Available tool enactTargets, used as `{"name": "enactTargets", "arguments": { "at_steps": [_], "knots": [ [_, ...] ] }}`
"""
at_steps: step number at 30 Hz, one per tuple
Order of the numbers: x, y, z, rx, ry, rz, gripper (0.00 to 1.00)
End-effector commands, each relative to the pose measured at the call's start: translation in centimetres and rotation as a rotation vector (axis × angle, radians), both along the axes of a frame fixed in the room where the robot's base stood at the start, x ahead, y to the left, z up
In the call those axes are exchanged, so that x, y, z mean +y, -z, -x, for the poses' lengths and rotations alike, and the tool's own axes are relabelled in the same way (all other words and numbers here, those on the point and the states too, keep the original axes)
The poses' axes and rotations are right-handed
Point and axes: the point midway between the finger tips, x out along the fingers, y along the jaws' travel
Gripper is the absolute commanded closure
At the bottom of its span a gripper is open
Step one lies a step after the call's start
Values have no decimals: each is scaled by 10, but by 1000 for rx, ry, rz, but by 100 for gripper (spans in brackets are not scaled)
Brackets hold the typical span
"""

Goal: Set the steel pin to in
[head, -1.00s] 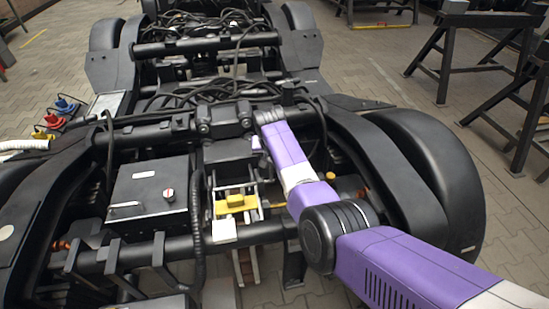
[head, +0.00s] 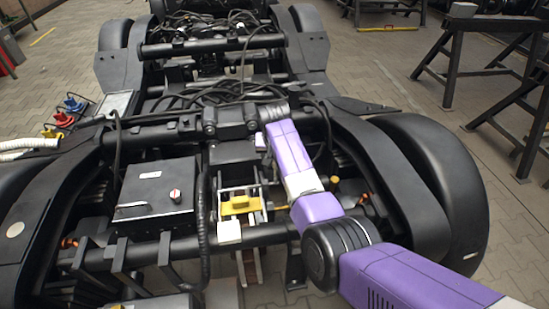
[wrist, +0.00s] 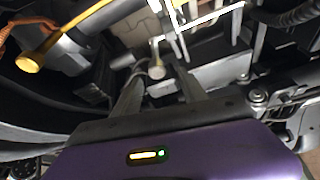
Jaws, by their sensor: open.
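What looks like the steel pin, a short grey rod with a rounded end (wrist: 157,68), shows in the wrist view near the fingertips. My gripper (wrist: 160,76) is open, its two grey fingers reaching up the picture on either side of the rod's end. I cannot tell whether either finger touches it. In the head view my purple arm reaches over the bogie frame, and I cannot make out the fingers or the pin there.
A yellow-headed knob (wrist: 30,62) stands at the left of the wrist view. In the head view, a yellow block (head: 240,205) sits in a pale frame beside my arm, with a black box (head: 155,198) to its left. Cables and black beams crowd the bogie.

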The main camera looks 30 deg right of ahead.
Motion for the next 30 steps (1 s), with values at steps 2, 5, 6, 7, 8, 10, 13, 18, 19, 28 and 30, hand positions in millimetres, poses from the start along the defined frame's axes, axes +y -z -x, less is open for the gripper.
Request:
{"name": "enactTargets", "arguments": {
  "at_steps": [2, 5, 6, 7, 8, 10, 13, 18, 19, 28, 30],
  "knots": [
    [3, -12, 4, -1, -1, 0, 50],
    [5, -23, 8, -2, -2, 0, 50],
    [6, -26, 9, -2, -2, -1, 50],
    [7, -28, 10, -2, -2, -1, 50],
    [7, -29, 10, -1, -2, -1, 50],
    [8, -32, 12, -1, -2, -1, 50],
    [8, -33, 13, 0, -2, -2, 50],
    [8, -33, 12, 0, -2, -2, 50],
    [8, -33, 12, 0, -2, -2, 50],
    [7, -34, 9, -13, -11, 5, 50],
    [6, -38, 1, -47, -25, 14, 50]
  ]
}}
